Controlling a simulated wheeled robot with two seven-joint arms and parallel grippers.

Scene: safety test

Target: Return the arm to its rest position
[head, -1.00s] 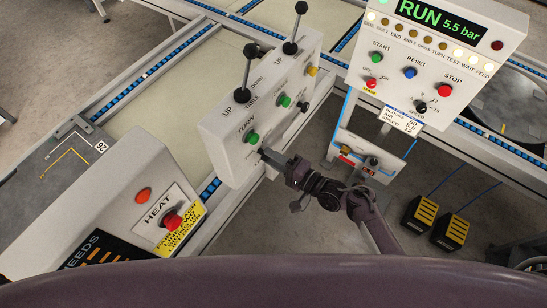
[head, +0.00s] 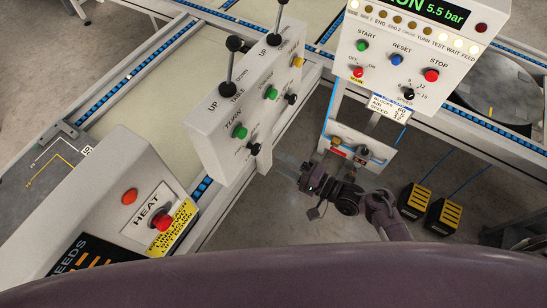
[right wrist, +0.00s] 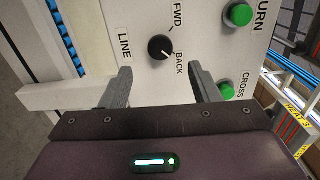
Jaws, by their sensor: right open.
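My right gripper (head: 284,163) is in the head view, just right of the white lever box (head: 208,142). Its fingers point left at the box. The right wrist view shows the two fingers of this gripper (right wrist: 161,78) spread apart with nothing between them. Beyond them is the box face with a black LINE knob (right wrist: 161,48), marked FWD and BACK; its white mark points toward BACK. The gripper looks apart from the knob. In the head view this knob (head: 254,149) is unobstructed. My left gripper is not in view.
A control panel (head: 385,85) with START, RESET and STOP buttons stands at the upper right. A HEAT box (head: 125,200) is at the left. Two yellow-black pedals (head: 430,208) are on the floor.

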